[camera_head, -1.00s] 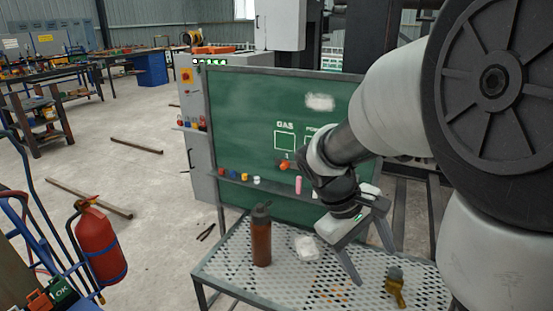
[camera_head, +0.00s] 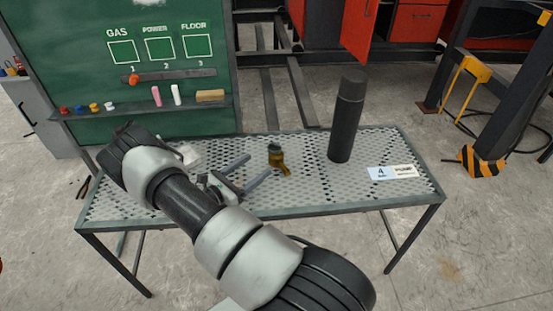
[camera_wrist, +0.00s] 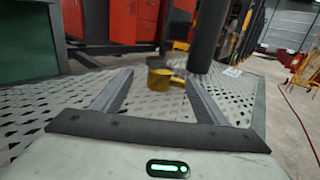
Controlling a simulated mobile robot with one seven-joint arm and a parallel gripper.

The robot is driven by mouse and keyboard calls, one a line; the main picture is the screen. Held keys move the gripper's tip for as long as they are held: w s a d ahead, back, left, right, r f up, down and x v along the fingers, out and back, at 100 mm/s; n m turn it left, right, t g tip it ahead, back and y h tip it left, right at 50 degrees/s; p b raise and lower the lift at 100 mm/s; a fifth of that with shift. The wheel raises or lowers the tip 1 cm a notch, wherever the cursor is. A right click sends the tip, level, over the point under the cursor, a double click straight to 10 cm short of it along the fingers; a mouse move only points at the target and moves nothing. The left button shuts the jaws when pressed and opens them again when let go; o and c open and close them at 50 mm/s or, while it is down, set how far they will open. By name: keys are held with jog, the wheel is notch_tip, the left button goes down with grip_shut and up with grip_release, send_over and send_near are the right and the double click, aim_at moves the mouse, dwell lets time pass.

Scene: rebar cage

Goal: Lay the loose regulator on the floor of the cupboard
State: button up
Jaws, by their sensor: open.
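The loose regulator, a small brass-yellow fitting with a dark top (camera_head: 276,158), stands on the perforated metal table (camera_head: 320,200). My gripper (camera_head: 259,164) is open, low over the table, its fingers pointing at the regulator. In the wrist view the regulator (camera_wrist: 160,77) shows between and just past the fingertips, apart from them as far as I can tell. A red cupboard (camera_head: 342,28) with a door standing open is at the back of the head view. Its floor is not clearly visible.
A tall dark cylinder (camera_head: 346,116) stands on the table right of the regulator. A label plate (camera_head: 392,172) lies near the right edge. A green board (camera_head: 150,85) with a ledge of small items rises behind the left side. A striped post base (camera_head: 482,165) stands at right.

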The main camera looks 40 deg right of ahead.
aim_at(272, 153)
jog(key=d, duration=0.3)
jog(key=w+d+b, duration=0.1)
jog(key=d, duration=0.7)
jog(key=shift+w+d+b, duration=0.2)
jog(key=shift+w+b, duration=0.1)
jog(key=shift+w, duration=0.1)
jog(key=c, duration=1.7)
jog(key=shift+r, duration=0.2)
grip_shut()
